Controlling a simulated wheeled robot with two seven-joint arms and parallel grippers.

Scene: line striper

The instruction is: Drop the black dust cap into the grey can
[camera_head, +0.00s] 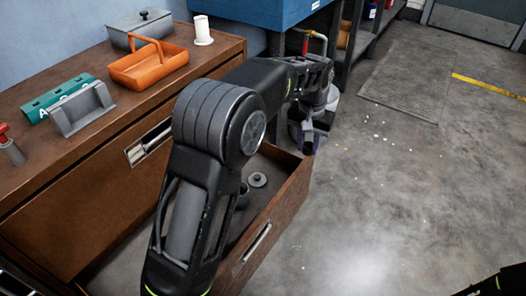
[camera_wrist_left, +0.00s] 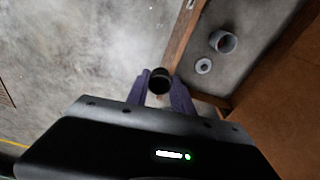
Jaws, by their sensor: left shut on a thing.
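My left gripper (camera_wrist_left: 160,88) is shut on the black dust cap (camera_wrist_left: 159,80), which sits between its purple fingertips in the left wrist view. In the head view my left gripper (camera_head: 308,141) is near the far end of the open drawer; the cap is hard to make out there. The grey can (camera_wrist_left: 224,42) stands open-topped inside the drawer, apart from the gripper. In the head view the can (camera_head: 243,195) is partly hidden behind my left arm.
A small round grey lid (camera_wrist_left: 203,66) lies beside the can. The brown drawer's wall (camera_head: 275,225) borders them. On the cabinet are an orange tray (camera_head: 148,70), a grey box (camera_head: 138,30), a teal item (camera_head: 60,97) and a white roll (camera_head: 202,30). The floor at right is mostly clear.

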